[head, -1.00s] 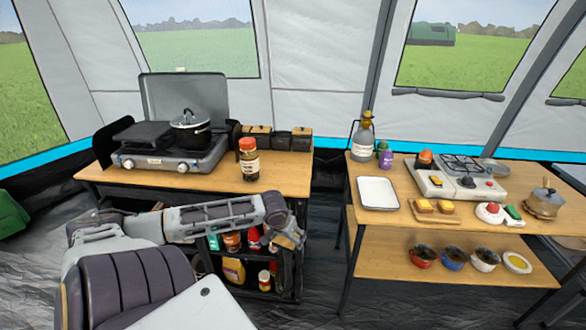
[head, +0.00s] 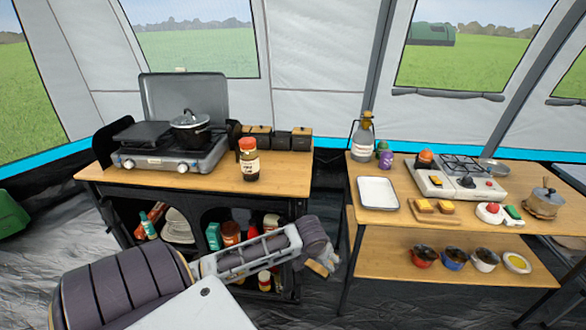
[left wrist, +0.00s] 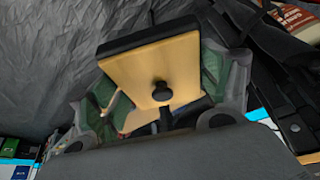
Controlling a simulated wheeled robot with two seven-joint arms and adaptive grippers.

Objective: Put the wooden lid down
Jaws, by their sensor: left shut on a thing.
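My left gripper (left wrist: 163,100) is shut on the wooden lid (left wrist: 165,65), a square tan board with a dark edge and a small black knob. The lid is tilted in the left wrist view, between the two greenish fingers. In the head view the gripper (head: 325,262) hangs low in front of the gap between the two tables, below the tabletops. Only a small tan piece of the lid (head: 316,268) shows there. My right gripper is not in view.
The left table (head: 215,190) holds a camp stove (head: 165,155) with a pot (head: 190,125), a red-capped jar (head: 249,160) and dark wood-topped boxes (head: 257,135). The right table (head: 390,225) holds a white tray (head: 377,193) and a stove (head: 460,180). Packed shelves (head: 190,245) lie below the left table.

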